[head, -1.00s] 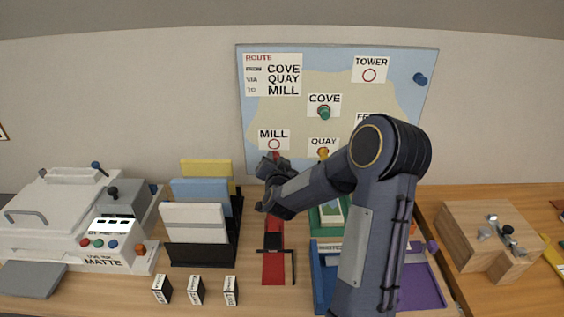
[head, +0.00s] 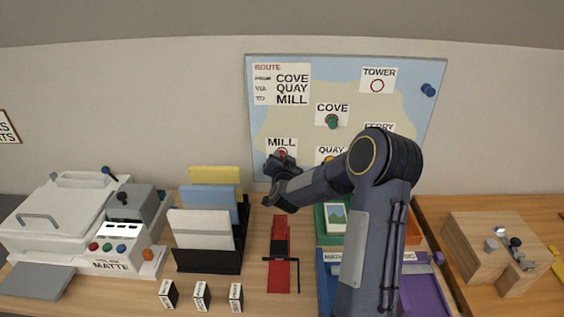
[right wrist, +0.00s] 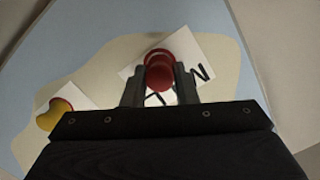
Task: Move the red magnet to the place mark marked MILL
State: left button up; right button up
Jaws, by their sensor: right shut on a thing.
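The map board (head: 420,110) hangs on the wall with name cards and ring marks. The MILL card (head: 275,143) is at its lower left, and its ring is mostly covered. My right gripper (head: 283,158) is at the MILL mark, shut on the red magnet (right wrist: 159,78). In the right wrist view the magnet sits between the two fingers, in front of the red ring (right wrist: 176,51) on the MILL card (right wrist: 194,47). I cannot tell whether it touches the board. My left gripper is not in view.
A green magnet (head: 332,121) is at COVE, and a yellow one (head: 326,159) at QUAY, also in the right wrist view (right wrist: 50,117). A blue magnet (head: 428,90) is at the upper right. A file rack (head: 208,260) and a red stapler-like tool (head: 279,275) stand below.

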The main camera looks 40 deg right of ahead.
jog(key=shift+w+d, duration=0.25)
jog(key=shift+w, duration=0.05)
dwell(0.9)
jog(key=o, duration=0.8)
jog(key=shift+o, duration=0.2)
jog(key=b+v, duration=0.2)
jog(key=v, duration=0.5)
jog(key=shift+a+f+b, duration=0.2)
jog(key=shift+f+b, duration=0.15)
jog(key=shift+f, duration=0.1)
jog(key=shift+w, duration=0.1)
